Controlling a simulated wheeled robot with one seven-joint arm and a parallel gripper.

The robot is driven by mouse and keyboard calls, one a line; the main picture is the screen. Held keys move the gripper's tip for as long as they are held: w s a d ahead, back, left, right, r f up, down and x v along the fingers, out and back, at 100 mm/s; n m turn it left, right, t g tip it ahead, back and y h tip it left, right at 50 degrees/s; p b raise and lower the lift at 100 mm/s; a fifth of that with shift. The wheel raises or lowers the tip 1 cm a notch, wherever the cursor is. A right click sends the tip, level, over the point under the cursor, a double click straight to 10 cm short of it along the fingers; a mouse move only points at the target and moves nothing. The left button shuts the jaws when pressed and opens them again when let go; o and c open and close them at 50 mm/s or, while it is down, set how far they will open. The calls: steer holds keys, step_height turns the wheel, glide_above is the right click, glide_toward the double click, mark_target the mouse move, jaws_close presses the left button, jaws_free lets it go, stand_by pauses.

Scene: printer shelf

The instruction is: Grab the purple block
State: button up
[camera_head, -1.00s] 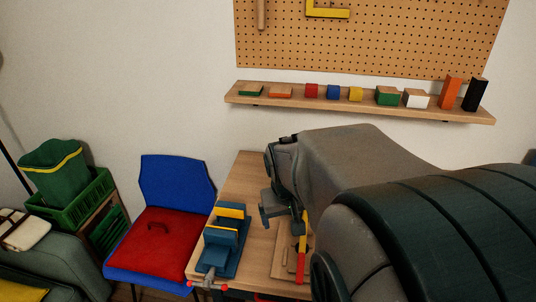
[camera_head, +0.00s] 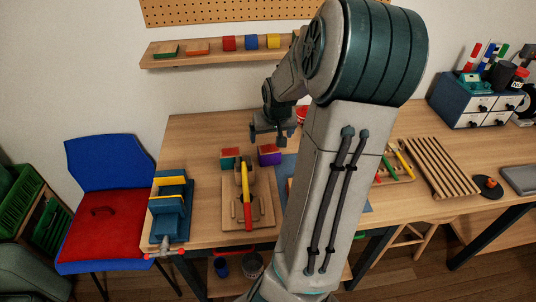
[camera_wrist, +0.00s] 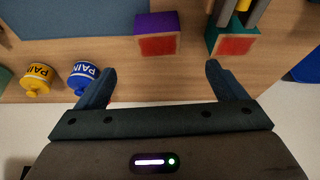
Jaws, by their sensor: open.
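The purple block (camera_head: 269,154) has a purple top and a reddish front face and stands on the wooden workbench, close to the edge of a blue mat. In the wrist view the purple block (camera_wrist: 157,24) is at the top centre, beyond the fingertips and roughly in line with the gap between them. My gripper (camera_head: 272,137) is above the bench, near the block. In the wrist view my gripper (camera_wrist: 160,70) is open, with nothing between its fingers and apart from the block.
A green and red block (camera_head: 230,157) stands left of the purple one, beside a wooden board (camera_head: 263,210) with a red and yellow tool. Yellow (camera_wrist: 37,80) and blue (camera_wrist: 83,77) paint cans show in the wrist view. A blue vise (camera_head: 170,208) sits at the bench's left end.

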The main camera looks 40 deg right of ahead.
mark_target(270, 149)
steer(key=b+x, duration=0.1)
steer(key=x, duration=0.5)
steer(key=shift+w+f, duration=0.1)
steer(key=shift+f, duration=0.25)
steer(key=shift+b+x, duration=0.55)
steer(key=shift+x, duration=2.4)
steer(key=shift+d, duration=0.15)
steer(key=c, duration=1.1)
